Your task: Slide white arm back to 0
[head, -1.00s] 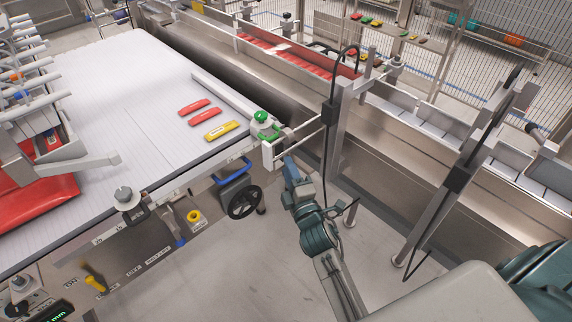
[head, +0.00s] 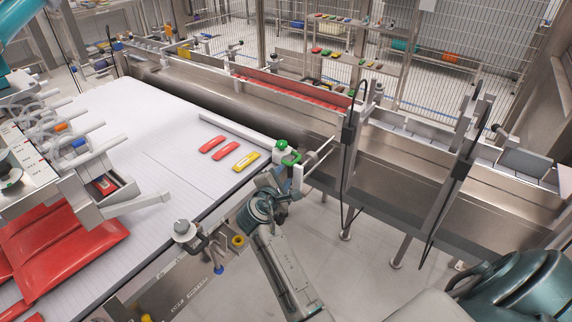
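The white arm (head: 235,130) is a long bar lying across the right end of the white belt table. A block with a green knob (head: 281,145) sits at its front end. A pale bracket with thin rods (head: 315,157) is beside the knob. My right gripper (head: 287,184) is just below the knob block, at the table's front edge. Its fingers are small and partly hidden, so I cannot tell whether they touch the block or are open. My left gripper is out of view; only a teal part of my arm (head: 14,18) shows at the top left.
Red and yellow packs (head: 246,161) lie on the table (head: 150,150) left of the bar. A picker head with tubes (head: 50,150) and large red bags (head: 60,250) are at the left. A steel conveyor (head: 220,95) runs behind. Posts (head: 350,150) stand to the right.

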